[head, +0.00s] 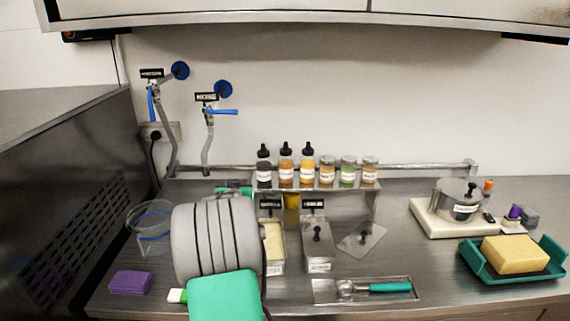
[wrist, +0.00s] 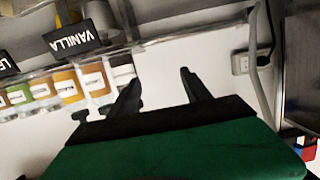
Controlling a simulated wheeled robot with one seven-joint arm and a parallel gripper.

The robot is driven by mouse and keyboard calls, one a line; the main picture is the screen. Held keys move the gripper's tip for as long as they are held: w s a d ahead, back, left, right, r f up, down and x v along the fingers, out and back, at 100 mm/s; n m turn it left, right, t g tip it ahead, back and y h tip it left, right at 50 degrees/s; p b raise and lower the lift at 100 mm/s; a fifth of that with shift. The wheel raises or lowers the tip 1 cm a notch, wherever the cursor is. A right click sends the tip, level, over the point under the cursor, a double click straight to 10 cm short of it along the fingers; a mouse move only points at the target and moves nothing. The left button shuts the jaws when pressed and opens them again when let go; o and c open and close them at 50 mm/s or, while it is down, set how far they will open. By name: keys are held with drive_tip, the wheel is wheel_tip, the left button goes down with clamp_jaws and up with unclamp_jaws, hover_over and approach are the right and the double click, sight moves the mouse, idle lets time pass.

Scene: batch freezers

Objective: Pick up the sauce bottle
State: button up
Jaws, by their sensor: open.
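Three sauce bottles with black pointed caps stand upright on the raised metal shelf: a dark one (head: 264,172), an amber one (head: 286,172) and a yellow one (head: 307,172). I cannot tell which one the task means. In the wrist view, a row of labelled containers (wrist: 97,79) shows at the left, seen from close by and turned over. My gripper (wrist: 160,88) is open, with bare pale wall between its dark fingers. The left finger shows close to the end of the row. In the head view my arm mostly hides the gripper.
Three short jars (head: 348,173) stand right of the bottles on the same shelf. Black flavour signs (head: 313,204) and metal bins (head: 318,247) are below. A clear jug (head: 150,226), a lidded pot (head: 457,199) and a green tray (head: 484,270) stand on the counter.

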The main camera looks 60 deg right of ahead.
sight(285, 168)
drive_tip(key=s+d+h, duration=0.1)
drive_tip(key=s+d, duration=0.2)
drive_tip(key=s+d+m+g+h, duration=0.1)
drive_tip(key=s+d, duration=0.3)
drive_tip(key=s+d+m+h, duration=0.1)
drive_tip(key=s+d+h, duration=0.1)
drive_tip(key=s+d, duration=0.1)
drive_tip(key=shift+s+d+g+p, duration=0.3)
drive_tip(key=shift+s+d, duration=0.05)
drive_tip(key=shift+d, duration=0.4)
drive_tip(key=p+x, duration=0.3)
drive_tip(key=x, duration=0.4)
drive_tip(key=shift+d+r, duration=0.1)
drive_tip(key=shift+d, duration=0.25)
drive_tip(key=shift+c, duration=0.5)
drive_tip(key=shift+r, duration=0.1)
drive_tip(key=c, duration=0.9)
